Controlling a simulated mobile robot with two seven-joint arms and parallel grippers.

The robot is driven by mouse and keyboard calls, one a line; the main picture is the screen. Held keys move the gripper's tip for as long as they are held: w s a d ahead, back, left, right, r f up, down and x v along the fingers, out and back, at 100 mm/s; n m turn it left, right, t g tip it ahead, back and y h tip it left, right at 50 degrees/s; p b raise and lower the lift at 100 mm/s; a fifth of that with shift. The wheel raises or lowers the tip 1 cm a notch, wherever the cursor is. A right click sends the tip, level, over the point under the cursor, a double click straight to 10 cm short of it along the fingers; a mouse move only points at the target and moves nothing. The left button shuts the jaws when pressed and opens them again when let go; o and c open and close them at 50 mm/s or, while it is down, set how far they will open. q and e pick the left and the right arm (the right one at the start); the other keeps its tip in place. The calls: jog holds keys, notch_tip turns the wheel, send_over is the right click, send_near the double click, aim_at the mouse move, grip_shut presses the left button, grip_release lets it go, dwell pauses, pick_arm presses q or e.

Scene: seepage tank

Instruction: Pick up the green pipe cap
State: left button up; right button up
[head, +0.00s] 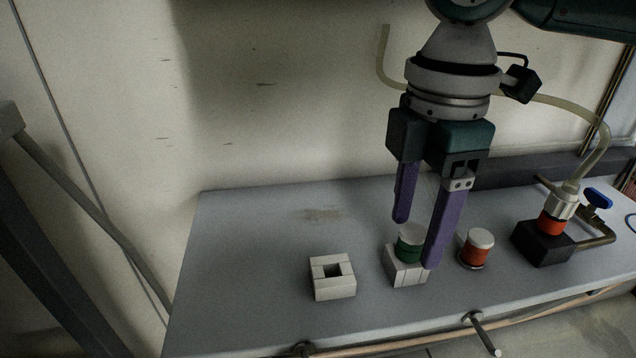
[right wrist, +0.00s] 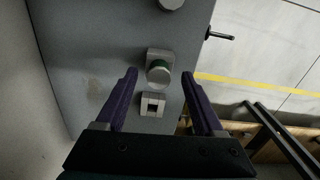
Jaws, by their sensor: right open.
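The green pipe cap (head: 409,246) has a pale top and a green band. It sits upright in a white square block (head: 405,276) on the grey table. It also shows in the right wrist view (right wrist: 159,72), ahead of my fingers and between their lines. My right gripper (head: 416,243) has purple fingers and is open and empty. In the head view its fingertips are close to the cap, one overlapping the block's right side. In the right wrist view the right gripper (right wrist: 164,74) shows both fingers apart. Contact cannot be told. My left gripper is not in view.
An empty white block with a square hole (head: 332,277) stands left of the cap. A red cap with a white top (head: 476,250) stands to the right. Beyond it is a black block (head: 543,243) with a red fitting, hose and blue-handled valve. The table's left part is clear.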

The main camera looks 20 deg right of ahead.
jog(key=shift+f, duration=0.5)
jog(key=shift+r, duration=0.1)
grip_shut()
